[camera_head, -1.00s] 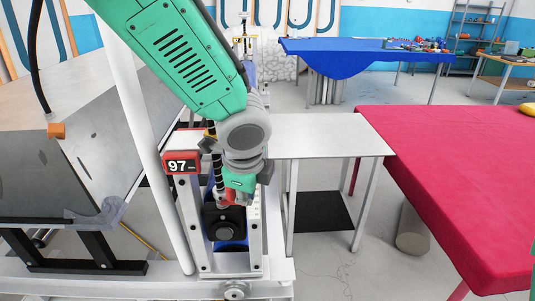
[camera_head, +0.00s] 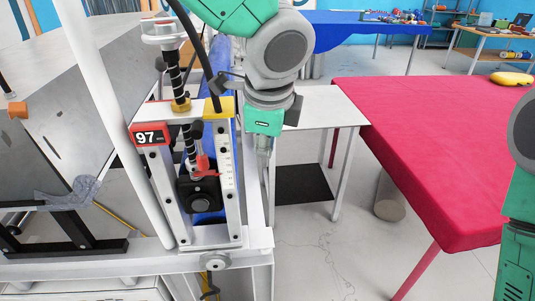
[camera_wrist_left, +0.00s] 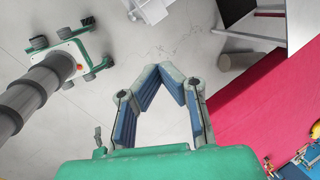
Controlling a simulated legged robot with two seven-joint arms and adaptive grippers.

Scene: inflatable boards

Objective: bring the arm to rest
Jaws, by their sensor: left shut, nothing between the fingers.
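My left arm comes down from the top middle in the head view. Its gripper (camera_head: 264,160) points down beside the right side of the white frame with the red "97" label (camera_head: 150,136). The fingers are partly hard to make out there. In the left wrist view the gripper (camera_wrist_left: 159,68) has its two blue-padded fingers brought together at the tips with nothing between them, above bare floor. Part of my right arm shows at the right edge of the head view; its gripper is out of view.
The red-covered table (camera_head: 420,150) stands to the right. A small white side table (camera_head: 325,108) stands behind the gripper, with a dark mat (camera_head: 303,184) below. A grey cylinder (camera_head: 389,198) is on the floor. A blue-covered table (camera_head: 360,32) is farther back. Floor between is clear.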

